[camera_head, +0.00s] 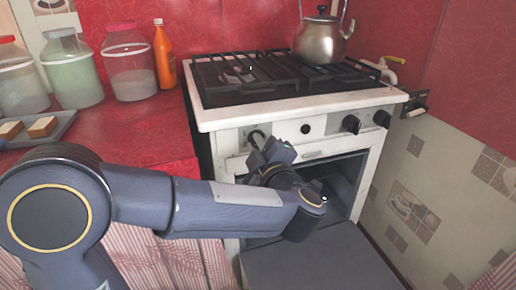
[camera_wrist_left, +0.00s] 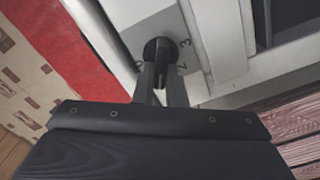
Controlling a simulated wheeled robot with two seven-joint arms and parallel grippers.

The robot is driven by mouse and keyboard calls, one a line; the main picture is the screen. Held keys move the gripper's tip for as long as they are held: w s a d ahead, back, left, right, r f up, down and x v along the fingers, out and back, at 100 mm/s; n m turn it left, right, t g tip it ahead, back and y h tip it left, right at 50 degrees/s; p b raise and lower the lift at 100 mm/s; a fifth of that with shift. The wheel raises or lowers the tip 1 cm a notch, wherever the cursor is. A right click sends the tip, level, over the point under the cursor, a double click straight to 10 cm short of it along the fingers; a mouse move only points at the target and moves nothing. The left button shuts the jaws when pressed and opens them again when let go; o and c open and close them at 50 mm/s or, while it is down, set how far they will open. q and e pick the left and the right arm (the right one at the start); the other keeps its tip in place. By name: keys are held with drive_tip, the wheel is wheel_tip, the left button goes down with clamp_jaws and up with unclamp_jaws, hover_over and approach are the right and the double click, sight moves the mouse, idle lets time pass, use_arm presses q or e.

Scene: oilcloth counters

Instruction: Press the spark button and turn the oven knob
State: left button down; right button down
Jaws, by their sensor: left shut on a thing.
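The white stove (camera_head: 225,150) stands against the red wall. The black oven knob (camera_wrist_left: 158,46) sits on its front panel at the left, with small digits around it. My left gripper (camera_head: 262,150) is at this knob, its two fingers shut on it; the fingers also show in the wrist view (camera_wrist_left: 161,82). In the head view the gripper largely hides the knob. A small round black button (camera_head: 305,129), which looks like the spark button, is on the panel to the right of the gripper, untouched. My right gripper is not in view.
Two black knobs (camera_head: 351,124) sit farther right on the panel. The oven door (camera_head: 325,262) is folded down, below my left arm. A metal kettle (camera_head: 319,42) stands on the grate. Jars (camera_head: 130,70) and an orange bottle (camera_head: 164,60) stand on the red counter at left.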

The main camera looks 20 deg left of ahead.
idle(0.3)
use_arm(q)
drive_tip(key=c, duration=1.5)
unclamp_jaws()
drive_tip(key=shift+p+v, duration=0.95)
drive_tip(key=shift+v, duration=2.95)
